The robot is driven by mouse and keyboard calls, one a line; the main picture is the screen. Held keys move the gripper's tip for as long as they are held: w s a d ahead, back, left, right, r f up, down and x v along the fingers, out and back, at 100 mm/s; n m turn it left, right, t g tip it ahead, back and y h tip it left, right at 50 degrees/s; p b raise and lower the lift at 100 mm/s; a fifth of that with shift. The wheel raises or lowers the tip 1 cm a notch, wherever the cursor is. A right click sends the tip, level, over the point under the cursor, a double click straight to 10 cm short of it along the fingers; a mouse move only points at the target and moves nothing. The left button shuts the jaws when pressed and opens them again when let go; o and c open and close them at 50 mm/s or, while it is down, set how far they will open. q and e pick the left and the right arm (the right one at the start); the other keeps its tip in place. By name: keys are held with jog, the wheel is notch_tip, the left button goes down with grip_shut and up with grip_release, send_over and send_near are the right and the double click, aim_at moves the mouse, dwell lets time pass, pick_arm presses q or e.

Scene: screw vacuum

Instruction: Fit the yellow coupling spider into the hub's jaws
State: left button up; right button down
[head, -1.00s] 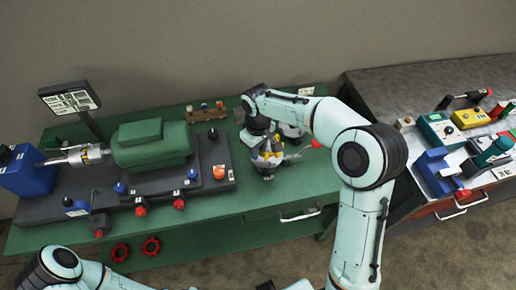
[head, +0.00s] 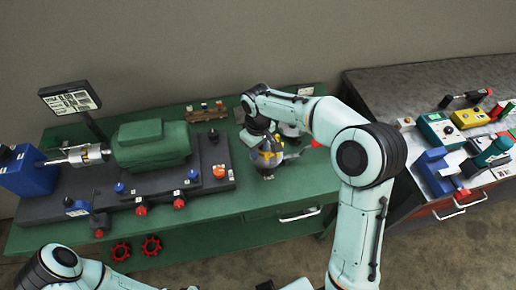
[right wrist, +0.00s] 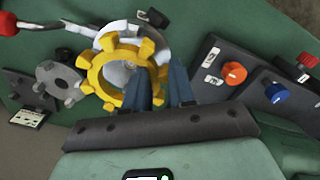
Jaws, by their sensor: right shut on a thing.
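The yellow coupling spider (right wrist: 97,74) is a lobed ring in the right wrist view, with a little yellow visible under the gripper in the head view. My right gripper (right wrist: 161,76) is shut on one side of it; it also shows in the head view (head: 268,146). A pale silver round part (right wrist: 152,42), which looks like the hub, lies behind the spider and partly shows through its ring. The spider overlaps it in the picture; I cannot tell whether they touch or the lobes sit between jaws. My left gripper is out of the picture.
A green motor (head: 150,146) on a dark base with several knobs stands left on the green table (head: 235,203). A grey disc with posts (right wrist: 59,82) lies left of the spider. Knobbed dark plates (right wrist: 233,74) are at right. A cluttered grey bench (head: 385,85) stands right.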

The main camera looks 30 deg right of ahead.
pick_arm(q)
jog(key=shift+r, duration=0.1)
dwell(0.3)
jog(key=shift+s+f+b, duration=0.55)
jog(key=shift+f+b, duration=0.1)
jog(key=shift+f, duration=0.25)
pick_arm(e)
jog(key=shift+f, duration=1.6)
jog(key=c, duration=0.9)
grip_release()
jog(key=shift+o, duration=0.2)
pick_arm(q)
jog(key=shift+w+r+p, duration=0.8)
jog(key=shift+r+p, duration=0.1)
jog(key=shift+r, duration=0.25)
pick_arm(e)
notch_tip(320, 180, up, 14)
jog(key=shift+f, duration=0.25)
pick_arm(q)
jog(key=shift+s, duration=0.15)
pick_arm(e)
jog(key=shift+s+f, duration=0.1)
